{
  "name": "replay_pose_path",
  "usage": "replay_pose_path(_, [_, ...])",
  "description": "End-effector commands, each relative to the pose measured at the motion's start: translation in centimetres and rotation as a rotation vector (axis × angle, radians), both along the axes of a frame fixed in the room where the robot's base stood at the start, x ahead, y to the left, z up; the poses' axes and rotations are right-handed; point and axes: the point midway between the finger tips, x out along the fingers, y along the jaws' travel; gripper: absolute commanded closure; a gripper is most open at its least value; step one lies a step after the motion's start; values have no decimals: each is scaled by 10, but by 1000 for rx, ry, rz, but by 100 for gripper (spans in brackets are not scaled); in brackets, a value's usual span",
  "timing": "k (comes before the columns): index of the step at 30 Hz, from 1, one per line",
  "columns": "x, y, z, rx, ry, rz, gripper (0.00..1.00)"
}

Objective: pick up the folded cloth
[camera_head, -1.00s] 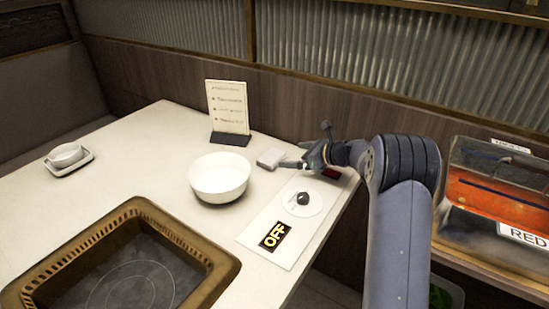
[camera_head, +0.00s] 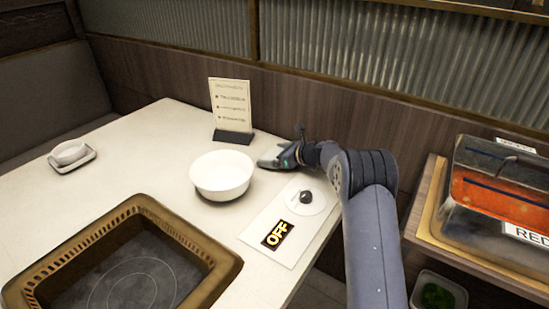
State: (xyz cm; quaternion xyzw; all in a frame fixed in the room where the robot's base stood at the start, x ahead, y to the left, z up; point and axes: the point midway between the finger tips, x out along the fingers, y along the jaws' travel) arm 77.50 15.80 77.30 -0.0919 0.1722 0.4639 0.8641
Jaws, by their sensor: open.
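My gripper (camera_head: 266,162) is open, low over the table just right of the white bowl (camera_head: 221,176) and in front of the menu stand's right end. The folded cloth, a small pale block in the earlier view, lay at this spot. My gripper now covers it, and I cannot make out the cloth itself or whether the jaws are around it or touching it.
The menu stand (camera_head: 232,106) is close behind my gripper. In front are a white panel with a dark knob (camera_head: 306,197) and an OFF sign (camera_head: 277,236). A brown-framed hotpot well (camera_head: 226,268) fills the front left. A tub of red sauce (camera_head: 500,190) stands right.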

Motion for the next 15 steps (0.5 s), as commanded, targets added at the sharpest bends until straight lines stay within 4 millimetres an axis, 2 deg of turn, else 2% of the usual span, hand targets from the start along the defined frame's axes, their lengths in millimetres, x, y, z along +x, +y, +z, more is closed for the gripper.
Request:
replay_pose_path(3, [0,0,0,0,0,0,1])
replay_pose_path(15, [0,0,1,-1,-1,0,31])
